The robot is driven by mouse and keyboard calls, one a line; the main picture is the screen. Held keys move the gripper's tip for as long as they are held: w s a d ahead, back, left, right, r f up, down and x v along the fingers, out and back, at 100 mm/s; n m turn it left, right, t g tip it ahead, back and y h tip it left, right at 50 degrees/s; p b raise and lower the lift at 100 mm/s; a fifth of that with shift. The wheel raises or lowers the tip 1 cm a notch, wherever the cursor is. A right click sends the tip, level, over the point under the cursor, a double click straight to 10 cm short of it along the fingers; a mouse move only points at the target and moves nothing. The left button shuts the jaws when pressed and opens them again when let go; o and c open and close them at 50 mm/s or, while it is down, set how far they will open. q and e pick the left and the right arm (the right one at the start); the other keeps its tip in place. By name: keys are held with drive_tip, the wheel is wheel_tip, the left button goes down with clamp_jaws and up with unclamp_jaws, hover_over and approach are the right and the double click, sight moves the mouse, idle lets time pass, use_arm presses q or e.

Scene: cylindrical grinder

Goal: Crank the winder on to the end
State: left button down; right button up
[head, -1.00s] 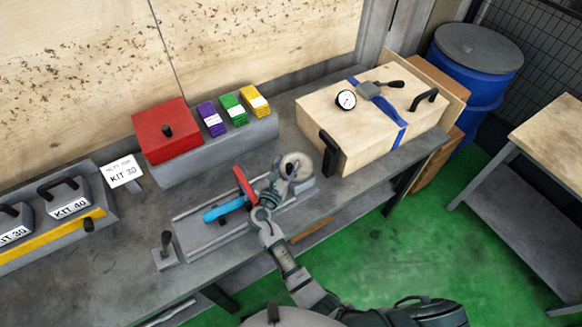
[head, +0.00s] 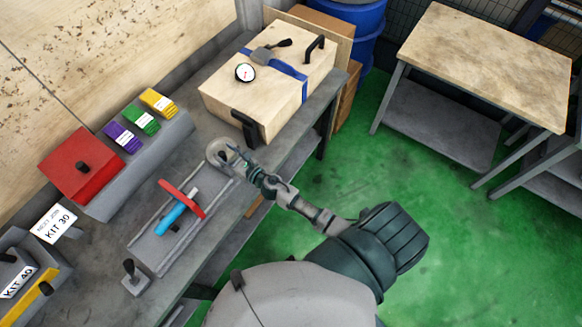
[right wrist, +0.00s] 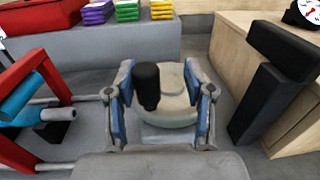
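A pale round wheel (head: 219,151) with an upright black knob (right wrist: 148,86) sits at the far end of the grey railed fixture on the bench. My right gripper (head: 236,162) is at this wheel. In the right wrist view its blue-padded fingers (right wrist: 163,100) are spread on both sides of the knob, with visible gaps to it. A grey buckle-like block with a black handle (head: 266,52) sits on the blue strap (head: 289,68) around the wooden box. I cannot tell for sure which of these is the winder. My left gripper is out of view.
The wooden box (head: 222,92) with black side handles and a dial gauge (head: 245,72) stands close beyond the wheel. A red box (head: 80,172) stands behind. Green floor lies open to the right.

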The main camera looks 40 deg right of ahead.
drive_tip(key=n+g+y, duration=0.1)
drive_tip(key=d+n+y, duration=0.1)
drive_tip(key=y, duration=0.1)
drive_tip(key=n+g+y, duration=0.1)
drive_tip(key=y, duration=0.1)
drive_tip(key=shift+w+d+n+g+p, duration=0.2)
drive_tip(key=shift+d+n+g+p, duration=0.1)
drive_tip(key=shift+d+n+p, duration=0.1)
drive_tip(key=s+d+y+b, duration=0.1)
drive_tip(key=s+d+b, duration=0.3)
drive_tip(key=s+d, duration=0.85)
drive_tip(key=d+f+m+h, duration=0.2)
drive_tip(key=f+m, duration=0.3)
drive_tip(key=f, duration=0.2)
drive_tip(key=s+d+f+m+h, duration=0.1)
drive_tip(key=f+m+h, duration=0.2)
drive_tip(key=f+m, duration=0.3)
drive_tip(key=shift+d+f+m+h, duration=0.3)
drive_tip(key=shift+d+f, duration=0.05)
drive_tip(key=shift+f, duration=0.05)
drive_tip(key=shift+s, duration=0.1)
